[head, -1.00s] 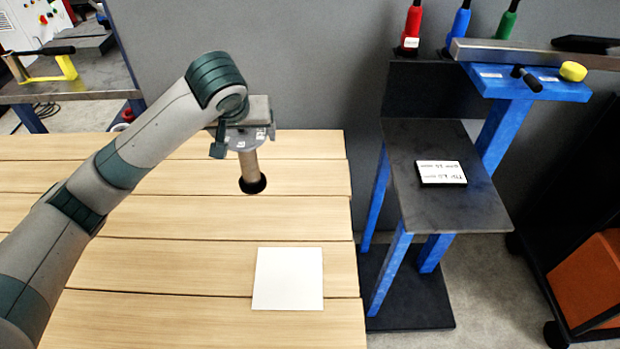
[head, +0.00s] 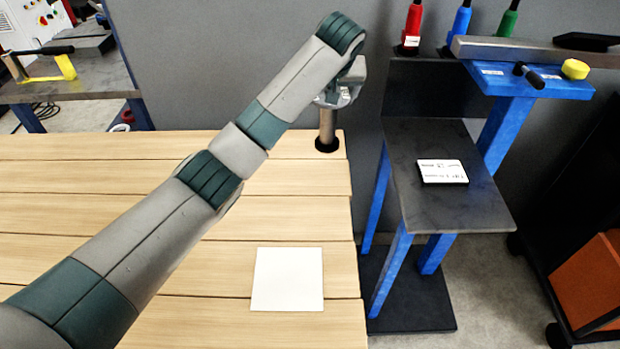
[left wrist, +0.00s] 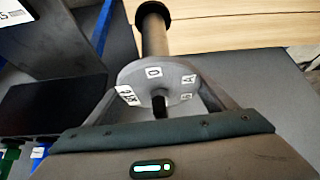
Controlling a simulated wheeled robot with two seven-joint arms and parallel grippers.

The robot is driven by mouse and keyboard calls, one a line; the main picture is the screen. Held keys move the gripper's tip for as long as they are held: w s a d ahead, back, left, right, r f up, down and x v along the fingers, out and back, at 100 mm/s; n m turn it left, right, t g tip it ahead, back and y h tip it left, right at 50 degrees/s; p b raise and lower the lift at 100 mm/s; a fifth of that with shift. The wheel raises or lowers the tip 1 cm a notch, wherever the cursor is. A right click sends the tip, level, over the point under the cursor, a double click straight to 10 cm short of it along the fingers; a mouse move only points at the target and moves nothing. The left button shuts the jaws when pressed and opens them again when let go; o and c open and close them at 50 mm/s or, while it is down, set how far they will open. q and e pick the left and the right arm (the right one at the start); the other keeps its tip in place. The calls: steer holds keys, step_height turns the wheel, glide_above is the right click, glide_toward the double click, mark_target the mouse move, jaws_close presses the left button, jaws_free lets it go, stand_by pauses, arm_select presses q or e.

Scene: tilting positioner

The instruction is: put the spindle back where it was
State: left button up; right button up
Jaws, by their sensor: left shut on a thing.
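The spindle (head: 327,126) is a grey-beige shaft with a black end and a labelled grey disc at its top. My left gripper (head: 340,93) is shut on it from above. It hangs black end down, about upright, at the far right corner of the wooden table (head: 190,300); I cannot tell whether its end touches the wood. In the left wrist view the spindle (left wrist: 154,38) extends away from my left gripper (left wrist: 165,105), with the labelled disc between the fingers. My right gripper is not in view.
A white square (head: 288,279) lies on the table near its right edge. Right of the table stands a blue-legged stand with a dark shelf (head: 450,212) bearing a small labelled box (head: 442,172). Red, blue and green bottles stand behind. A grey wall closes the back.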

mark_target(327, 142)
arm_select(q)
steer(key=d+f, duration=0.1)
steer(key=d, duration=0.6)
steer(key=shift+d+f+m, duration=0.15)
steer(key=shift+f+m, duration=0.1)
steer(key=shift+m, duration=0.05)
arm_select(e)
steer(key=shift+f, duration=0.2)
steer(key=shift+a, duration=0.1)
